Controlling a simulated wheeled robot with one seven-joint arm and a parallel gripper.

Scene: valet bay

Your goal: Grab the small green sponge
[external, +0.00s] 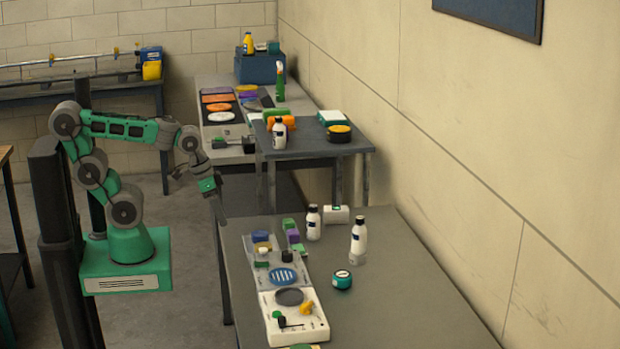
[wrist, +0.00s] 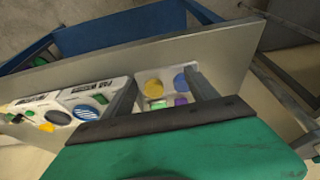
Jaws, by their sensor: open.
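Small green blocks that could be the sponge lie on the near grey table in the external view: one (external: 289,224) at the back of the white trays, one (external: 298,247) beside a purple block, one (external: 262,264) at the tray's left edge. I cannot tell which is the sponge. In the wrist view a small green piece (wrist: 154,104) shows between my fingers, near yellow, blue and purple pieces. My gripper (external: 220,207) is open and apart from these blocks, left of the table's back end. Its two spread fingers also show in the wrist view (wrist: 163,92), with nothing held.
White bottles (external: 313,223) (external: 358,237) and a teal jar (external: 342,279) stand right of the trays. A white tray panel (external: 310,321) holds discs and knobs. The table's right side (external: 425,300) is clear. A second table (external: 310,149) with clutter stands behind.

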